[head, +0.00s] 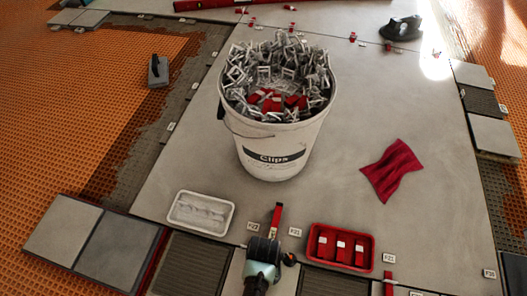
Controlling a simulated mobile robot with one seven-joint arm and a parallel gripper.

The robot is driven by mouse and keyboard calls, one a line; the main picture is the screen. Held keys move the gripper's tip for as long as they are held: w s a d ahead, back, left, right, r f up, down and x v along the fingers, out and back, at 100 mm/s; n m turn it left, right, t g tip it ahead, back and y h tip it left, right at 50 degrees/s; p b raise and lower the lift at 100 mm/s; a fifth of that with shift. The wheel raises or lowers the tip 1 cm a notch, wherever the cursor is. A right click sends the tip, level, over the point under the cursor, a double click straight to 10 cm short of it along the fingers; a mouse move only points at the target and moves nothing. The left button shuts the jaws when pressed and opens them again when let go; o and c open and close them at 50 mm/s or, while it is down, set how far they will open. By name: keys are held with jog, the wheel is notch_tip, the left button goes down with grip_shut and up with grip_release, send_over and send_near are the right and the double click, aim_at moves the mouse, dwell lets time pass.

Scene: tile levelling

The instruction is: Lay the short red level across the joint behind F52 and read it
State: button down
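My gripper (268,243) is low at the front middle, seen from behind, over the front edge of the large grey tile. Its fingers are too small and hidden to tell whether they are open. A narrow red piece (277,217) stands out just beyond it; I cannot tell whether it is held or what it is. A long red bar (205,4), perhaps a level, lies at the top edge, partly cut off. I cannot pick out a short red level for certain. Small tile labels, such as one (295,232) right of the gripper, are too small to read surely as F52.
A white bucket marked Clips (262,143), heaped with clips, stands mid-floor. A white tray (187,220) and a red tray of red wedges (314,257) flank my gripper. A red cloth (392,170) lies right; a trowel (158,71) left; a dark tool (402,29) at back.

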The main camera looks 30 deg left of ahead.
jog(key=shift+f, duration=0.15)
jog(key=c, duration=0.6)
grip_release()
notch_tip(320, 180, up, 13)
jog(key=p, duration=1)
